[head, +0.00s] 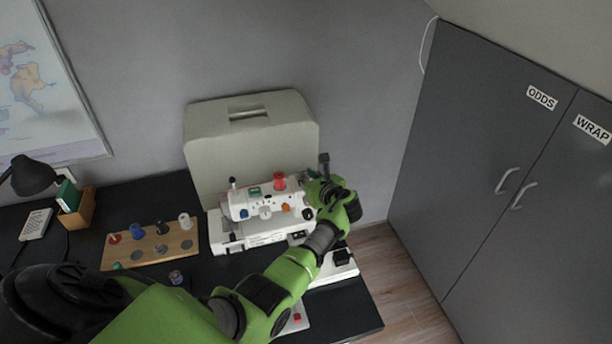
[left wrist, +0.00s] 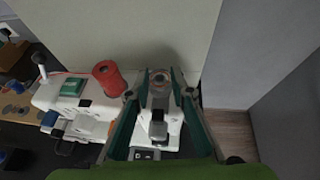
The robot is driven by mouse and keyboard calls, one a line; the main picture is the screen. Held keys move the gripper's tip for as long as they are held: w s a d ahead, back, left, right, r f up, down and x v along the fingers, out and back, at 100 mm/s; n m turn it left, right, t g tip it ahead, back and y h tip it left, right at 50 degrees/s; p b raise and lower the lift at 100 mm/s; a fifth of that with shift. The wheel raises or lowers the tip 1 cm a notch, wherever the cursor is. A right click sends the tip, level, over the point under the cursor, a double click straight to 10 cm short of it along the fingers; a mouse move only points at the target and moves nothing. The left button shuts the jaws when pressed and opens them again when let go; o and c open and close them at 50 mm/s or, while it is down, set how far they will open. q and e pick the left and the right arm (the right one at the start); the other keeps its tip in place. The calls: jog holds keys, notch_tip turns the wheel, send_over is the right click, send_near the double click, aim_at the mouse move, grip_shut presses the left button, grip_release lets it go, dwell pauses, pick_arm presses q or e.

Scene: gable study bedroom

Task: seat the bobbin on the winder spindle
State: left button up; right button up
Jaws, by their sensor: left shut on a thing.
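The white sewing machine (head: 262,236) stands on the dark desk, with a red thread spool (head: 279,181) upright on its top. My left gripper (head: 319,172) is at the machine's right end, over its top. In the left wrist view its two fingers (left wrist: 160,80) are closed in on a small, pale, round bobbin (left wrist: 160,77). The red spool (left wrist: 108,78) stands to the left of the fingers there. The winder spindle cannot be made out; the fingers and bobbin cover that part of the machine. Whether the bobbin touches the machine cannot be told. My right gripper is out of view.
A beige machine cover (head: 250,140) stands close behind the machine. A wooden spool rack (head: 148,254) with several spools lies left of it, and a small spool (head: 176,277) is on the desk. Grey cupboards (head: 480,170) stand at the right beyond a strip of floor.

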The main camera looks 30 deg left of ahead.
pick_arm(q)
jog(key=shift+f+b, duration=0.35)
jog(key=shift+f, duration=0.2)
jog(key=o, duration=0.9)
jog(key=shift+c, duration=0.2)
jog(key=v, duration=1.2)
